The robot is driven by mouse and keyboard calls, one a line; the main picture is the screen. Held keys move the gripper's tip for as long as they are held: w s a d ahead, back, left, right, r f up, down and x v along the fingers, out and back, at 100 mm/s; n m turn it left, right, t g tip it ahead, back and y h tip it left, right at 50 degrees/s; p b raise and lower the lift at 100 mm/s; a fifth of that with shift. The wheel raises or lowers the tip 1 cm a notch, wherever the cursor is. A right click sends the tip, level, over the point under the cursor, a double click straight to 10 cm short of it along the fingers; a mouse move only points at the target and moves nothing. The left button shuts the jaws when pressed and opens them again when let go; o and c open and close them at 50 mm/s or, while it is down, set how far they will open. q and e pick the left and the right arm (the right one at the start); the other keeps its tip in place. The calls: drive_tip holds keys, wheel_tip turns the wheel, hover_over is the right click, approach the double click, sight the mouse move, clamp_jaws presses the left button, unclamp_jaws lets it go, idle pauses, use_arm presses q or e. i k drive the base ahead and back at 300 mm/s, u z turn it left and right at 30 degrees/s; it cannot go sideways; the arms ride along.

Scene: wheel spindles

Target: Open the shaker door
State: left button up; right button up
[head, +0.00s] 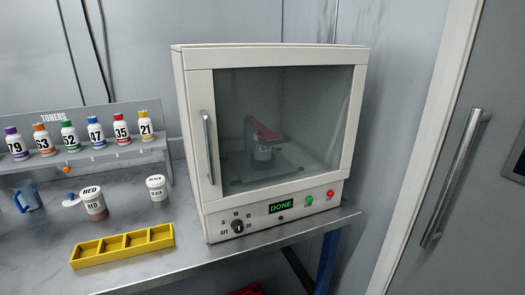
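The shaker (192,58) is a white cabinet on the right end of the metal bench. Its door (282,110) has a dark glass window and looks shut. A vertical metal handle (208,147) runs down the door's left side. Through the glass I see a can (263,153) under a red clamp (262,130). The panel below the door has a display (282,207) reading DONE, a dial, a green button and a red button. Neither of my grippers is in view.
A yellow tray (123,257), a RED can (94,204) and a second white-lidded can (157,189) stand left of the shaker. A toner rack (100,158) with several bottles stands behind them. A grey door with a long handle (453,178) is at the far right.

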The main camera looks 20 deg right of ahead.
sight(199, 63)
drive_tip(key=z, duration=0.9)
drive_tip(key=k, duration=0.85)
drive_tip(key=u, duration=0.75)
drive_tip(key=i, duration=0.5)
drive_tip(key=u, duration=0.05)
